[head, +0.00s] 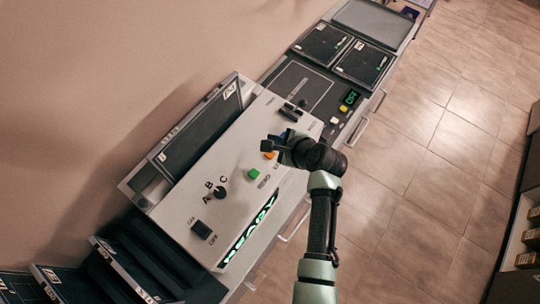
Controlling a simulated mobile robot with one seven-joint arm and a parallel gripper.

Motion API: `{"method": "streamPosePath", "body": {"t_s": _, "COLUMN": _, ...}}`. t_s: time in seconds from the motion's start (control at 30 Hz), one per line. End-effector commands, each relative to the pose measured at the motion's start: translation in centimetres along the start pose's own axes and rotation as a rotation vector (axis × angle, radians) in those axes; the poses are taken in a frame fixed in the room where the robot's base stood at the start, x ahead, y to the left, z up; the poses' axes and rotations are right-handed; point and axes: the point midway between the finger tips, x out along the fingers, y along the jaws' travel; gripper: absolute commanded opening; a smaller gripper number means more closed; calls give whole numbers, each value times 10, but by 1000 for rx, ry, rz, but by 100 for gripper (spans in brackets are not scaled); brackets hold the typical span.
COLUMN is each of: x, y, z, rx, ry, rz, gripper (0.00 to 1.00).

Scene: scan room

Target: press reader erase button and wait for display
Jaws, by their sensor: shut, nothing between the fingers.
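The reader (190,190) is a pale sloped console against the wall. Its dark display (248,232) shows green text that looks like READY. A green button (254,174) is in the clear, with a label beside it. An orange button (269,155) sits further up the panel, partly covered by my gripper; a label starting with E seems to be beside it. A bit of blue (284,135) shows by the gripper, mostly hidden. My gripper (267,146) is shut and empty over the panel by the orange button. I cannot tell whether it touches anything.
A black knob (220,192) marked A, B, C and a black switch (201,229) are on the panel. Dark cassettes (322,43) lie beyond, near a small green-lit display (350,97). Dark panels stand at lower left. A shelf (528,215) is at right; the tiled floor between is clear.

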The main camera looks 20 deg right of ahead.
Motion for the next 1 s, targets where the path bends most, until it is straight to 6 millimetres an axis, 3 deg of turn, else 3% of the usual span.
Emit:
{"method": "streamPosePath", "body": {"t_s": 0.1, "x": 18, "y": 13, "z": -13, "rx": 0, "ry": 0, "rz": 0, "gripper": 0}}
{"method": "streamPosePath", "body": {"t_s": 0.33, "x": 34, "y": 24, "z": -24, "rx": -1, "ry": 0, "rz": -1, "gripper": 0}}
{"method": "streamPosePath", "body": {"t_s": 1.0, "x": 36, "y": 26, "z": -26, "rx": 0, "ry": 0, "rz": 0, "gripper": 0}}
